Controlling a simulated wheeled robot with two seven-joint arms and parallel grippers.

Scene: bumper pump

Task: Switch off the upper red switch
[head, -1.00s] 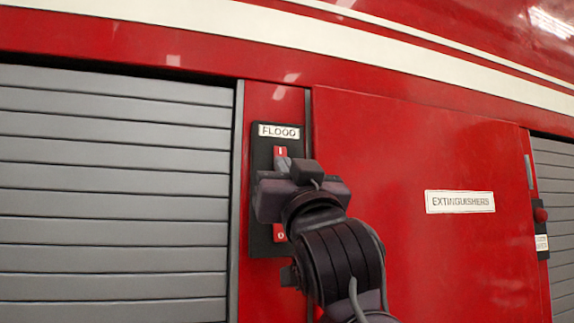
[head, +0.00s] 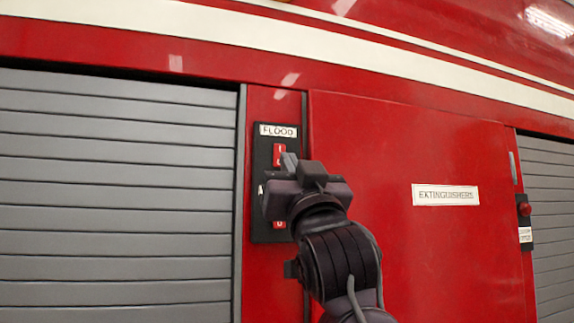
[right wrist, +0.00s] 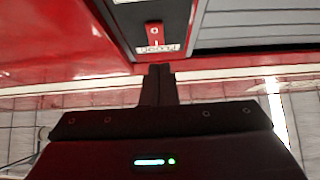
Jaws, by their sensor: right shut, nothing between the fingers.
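The black switch panel (head: 257,226) labelled FLOOD is on the red vehicle wall in the head view. The upper red switch (head: 278,149) shows below the label, partly covered by my gripper. More red with a 0 mark (head: 279,225) shows lower on the panel; the part between is hidden. My right gripper (head: 289,162) is shut and empty in front of the panel. In the right wrist view the shut fingers (right wrist: 158,72) point at the panel, and a red switch (right wrist: 155,34) shows just beyond the label. I cannot tell whether they touch anything. My left gripper is not in view.
A grey roller shutter (head: 115,190) is left of the panel. A red door with an EXTINGUISHERS sign (head: 445,195) is to the right. Another small black panel with a red button (head: 525,209) stands beyond it, beside another shutter (head: 550,200).

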